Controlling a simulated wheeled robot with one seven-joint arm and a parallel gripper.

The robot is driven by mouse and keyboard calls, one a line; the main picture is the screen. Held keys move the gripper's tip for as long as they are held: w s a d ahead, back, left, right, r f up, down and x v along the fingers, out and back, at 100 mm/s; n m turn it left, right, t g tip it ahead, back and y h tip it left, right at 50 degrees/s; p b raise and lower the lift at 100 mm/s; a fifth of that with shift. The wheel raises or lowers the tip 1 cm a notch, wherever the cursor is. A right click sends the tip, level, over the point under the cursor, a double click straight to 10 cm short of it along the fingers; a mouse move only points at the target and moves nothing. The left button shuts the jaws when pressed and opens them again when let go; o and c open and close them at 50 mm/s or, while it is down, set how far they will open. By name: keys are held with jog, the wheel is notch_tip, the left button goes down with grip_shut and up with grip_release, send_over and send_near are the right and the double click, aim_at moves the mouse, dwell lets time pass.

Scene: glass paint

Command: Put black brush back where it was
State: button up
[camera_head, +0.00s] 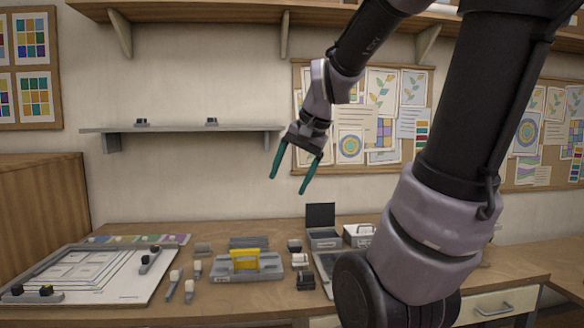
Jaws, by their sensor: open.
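My gripper (288,185) hangs in the air in front of the wall, above the table. Its two teal fingers are apart, with nothing between them. Several small brush-like tools with pale heads (174,283) lie between the white board and the grey holder. A small black piece (305,280) sits on the table right of the grey holder (250,276), well below my gripper. It is too small to tell whether it is the black brush. The grey holder has a yellow piece (245,259) standing in it.
A white board (100,285) with line drawing and dark-topped clamps lies at the left. An open grey box (323,238) and a white box (358,236) stand at the back. A wall shelf (180,129) is left of my gripper. My arm hides the table's right part.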

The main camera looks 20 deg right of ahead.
jog(key=s+a+r+n+t, duration=0.2)
jog(key=s+r+n, duration=0.1)
jog(key=s, duration=0.3)
jog(key=shift+s+a+r+n, duration=0.25)
jog(key=shift+s+n, duration=0.15)
jog(key=shift+n, duration=0.2)
dwell(0.6)
